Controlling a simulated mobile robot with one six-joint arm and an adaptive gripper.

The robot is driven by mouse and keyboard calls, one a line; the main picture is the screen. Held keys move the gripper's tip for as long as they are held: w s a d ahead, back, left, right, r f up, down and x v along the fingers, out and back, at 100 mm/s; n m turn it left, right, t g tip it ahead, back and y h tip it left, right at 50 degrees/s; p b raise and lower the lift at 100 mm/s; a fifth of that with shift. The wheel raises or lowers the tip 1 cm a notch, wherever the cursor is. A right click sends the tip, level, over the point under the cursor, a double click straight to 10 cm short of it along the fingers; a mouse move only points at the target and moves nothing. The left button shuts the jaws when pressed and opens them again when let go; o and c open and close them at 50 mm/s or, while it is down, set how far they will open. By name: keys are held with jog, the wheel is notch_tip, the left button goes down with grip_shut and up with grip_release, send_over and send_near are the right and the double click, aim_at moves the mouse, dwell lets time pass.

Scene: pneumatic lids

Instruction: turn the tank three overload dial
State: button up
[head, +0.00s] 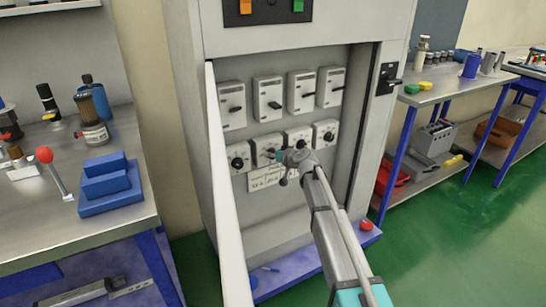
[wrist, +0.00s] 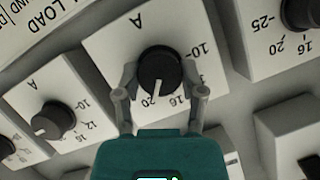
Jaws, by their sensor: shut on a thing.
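The overload dials are black round knobs on white plates in a row low in the open cabinet. My gripper (head: 284,157) is at the middle of this row in the head view and hides part of it. In the wrist view the gripper (wrist: 162,90) has a finger on each side of one black dial (wrist: 160,70), shut on it. Its white pointer lies between the 20 and 16 marks. Another dial (wrist: 52,120) is on the left, and one (wrist: 300,12) at the upper right. No tank number is readable on the held dial's plate.
Several switch boxes (head: 268,97) with black handles sit above the dials. A white label (head: 262,180) hangs below. The cabinet door (head: 228,190) stands open at the left. Benches with tools (head: 60,215) stand on both sides. Green floor is clear at the right.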

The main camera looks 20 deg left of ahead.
jog(key=shift+m, duration=0.4)
jog(key=shift+y, duration=0.3)
jog(key=o, duration=1.1)
jog(key=shift+o, duration=0.2)
